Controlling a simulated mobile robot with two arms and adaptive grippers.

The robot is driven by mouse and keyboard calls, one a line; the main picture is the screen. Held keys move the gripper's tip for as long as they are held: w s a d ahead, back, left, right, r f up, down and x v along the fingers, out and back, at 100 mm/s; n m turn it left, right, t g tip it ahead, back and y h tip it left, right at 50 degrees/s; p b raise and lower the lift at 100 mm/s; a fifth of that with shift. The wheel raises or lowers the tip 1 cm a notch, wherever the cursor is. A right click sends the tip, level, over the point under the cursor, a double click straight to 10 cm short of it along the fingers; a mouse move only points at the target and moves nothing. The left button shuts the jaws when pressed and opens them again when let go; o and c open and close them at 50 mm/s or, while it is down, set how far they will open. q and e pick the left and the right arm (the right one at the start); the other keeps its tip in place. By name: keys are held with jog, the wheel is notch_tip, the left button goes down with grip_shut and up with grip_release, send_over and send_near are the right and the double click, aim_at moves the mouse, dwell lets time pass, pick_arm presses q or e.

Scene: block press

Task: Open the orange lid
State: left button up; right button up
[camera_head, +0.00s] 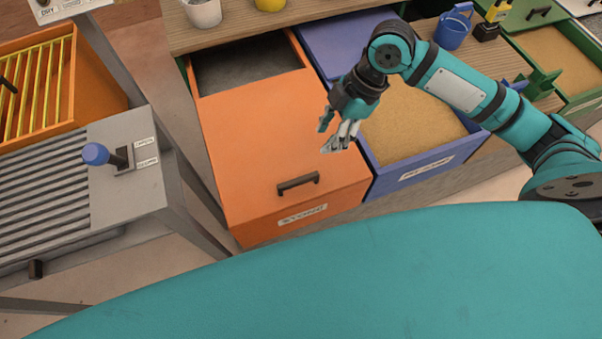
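The orange lid (262,125) covers most of the orange bin (328,220) in the middle. A dark opening (248,62) shows at the far end, beyond the lid. A dark bar handle (298,183) stands on the lid near its front edge. My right gripper (336,134) hangs above the right edge of the lid, up and to the right of the handle and apart from it. Its fingers are spread and nothing shows between them. My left gripper is not in view.
A blue bin (415,172) with sand stands against the orange bin's right side. A grey slatted box (125,195) with a blue-knobbed lever (97,153) stands left. A wooden shelf (300,12) with pots runs behind. My teal base fills the front.

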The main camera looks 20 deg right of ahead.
jog(key=p, duration=0.2)
send_near(300, 179)
jog(key=x, duration=0.9)
jog(key=shift+a+f, duration=0.1)
grip_shut()
